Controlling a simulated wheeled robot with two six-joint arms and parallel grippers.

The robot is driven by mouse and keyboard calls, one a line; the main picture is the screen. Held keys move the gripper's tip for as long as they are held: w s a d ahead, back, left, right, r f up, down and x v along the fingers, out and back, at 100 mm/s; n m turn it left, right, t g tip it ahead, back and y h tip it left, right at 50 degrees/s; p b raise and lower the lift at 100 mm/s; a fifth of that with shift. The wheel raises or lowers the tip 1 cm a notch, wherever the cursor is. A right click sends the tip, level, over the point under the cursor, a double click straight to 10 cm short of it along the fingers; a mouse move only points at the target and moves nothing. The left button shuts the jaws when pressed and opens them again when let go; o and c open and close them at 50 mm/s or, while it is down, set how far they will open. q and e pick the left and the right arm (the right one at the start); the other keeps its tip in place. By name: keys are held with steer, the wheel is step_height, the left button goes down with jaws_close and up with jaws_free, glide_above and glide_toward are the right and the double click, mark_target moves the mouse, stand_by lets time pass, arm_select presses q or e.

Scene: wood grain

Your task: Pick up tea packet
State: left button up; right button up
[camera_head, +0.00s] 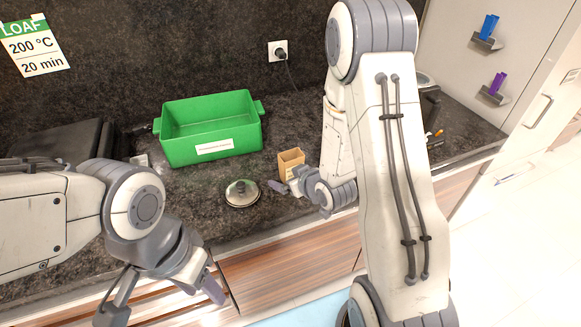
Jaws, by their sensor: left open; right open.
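A small tan packet (290,159), which looks like the tea packet, stands upright on the dark counter right of the green crate. Its lower right part is close to my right gripper and partly hidden by it. My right gripper (287,187) is open, with its fingers low over the counter just in front of the packet. I cannot tell whether a finger touches it. My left gripper (208,283) is open and empty, in front of the counter's front edge, well away from the packet.
A green crate (212,150) with a white label stands behind. A round metal lid (241,193) with a knob lies left of my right gripper. A dark appliance (60,142) is at the far left. A socket with a plug (279,51) is on the back wall.

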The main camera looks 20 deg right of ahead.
steer(key=d, duration=0.1)
steer(key=d+m+t, duration=0.1)
steer(key=d+t, duration=0.1)
steer(key=d, duration=0.1)
steer(key=shift+f, duration=0.4)
steer(key=shift+w+d+m+t, duration=0.1)
steer(key=shift+d+m+t, duration=0.1)
steer(key=shift+m+t, duration=0.1)
steer(key=shift+w, duration=0.35)
steer(key=p+x, duration=0.1)
steer(key=x, duration=0.3)
steer(key=shift+w, duration=0.1)
steer(key=p+x, duration=0.1)
steer(key=x, duration=0.1)
steer(key=p+x, duration=0.2)
steer(key=shift+w+a, duration=0.1)
steer(key=shift+w, duration=0.35)
steer(key=shift+w+f, duration=0.15)
steer(key=shift+w, duration=0.1)
steer(key=c, duration=1.1)
